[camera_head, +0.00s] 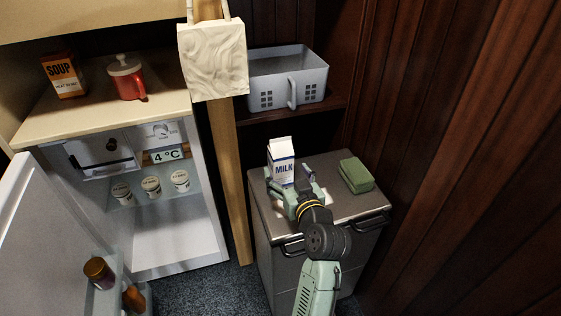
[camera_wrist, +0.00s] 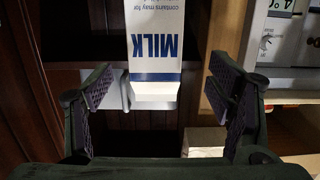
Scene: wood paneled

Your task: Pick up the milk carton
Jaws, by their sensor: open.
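The milk carton (camera_head: 282,163) is white with blue lettering and stands upright on the grey cabinet top (camera_head: 330,214). My gripper (camera_head: 291,187) is at the carton's near side, with its fingers spread toward it. In the wrist view the carton (camera_wrist: 154,45) appears upside down, in the gap between the open fingers of my gripper (camera_wrist: 165,98). Dark space shows on both sides of the carton there, and I see no finger pressing on it. The carton's lower front is partly hidden by the gripper in the head view.
A green sponge-like block (camera_head: 356,175) lies right of the carton. A grey basket (camera_head: 288,78) sits on a shelf behind. A wooden post (camera_head: 226,150) stands left of the cabinet, beside an open fridge (camera_head: 165,235). A wood-paneled wall (camera_head: 450,150) bounds the right.

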